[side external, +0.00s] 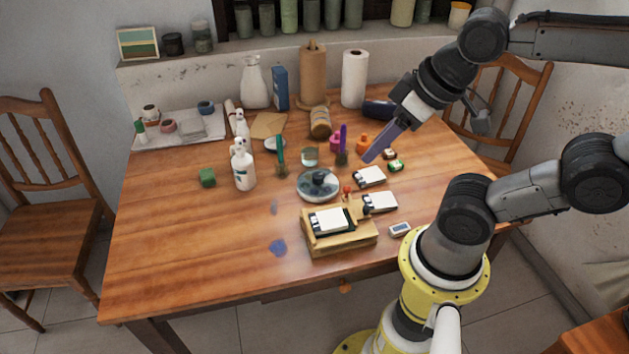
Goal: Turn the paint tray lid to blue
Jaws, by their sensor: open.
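A round paint tray (304,194) sits near the middle of the wooden table. Its lid (320,179) looks grey-blue and clear, with a dark raised part on top. The colours under it are too small to tell, and so is which way the lid is turned. My gripper (372,156) is above the table, up and to the right of the tray. It points down and to the left, is open and empty, and is apart from the lid.
A wooden box (340,243) with a white-topped block stands in front of the tray, with white cards (380,202) to its right. White bottles (243,168) stand to the left. Small jars (362,144) and paper rolls (354,78) are behind. The table's front left is mostly clear.

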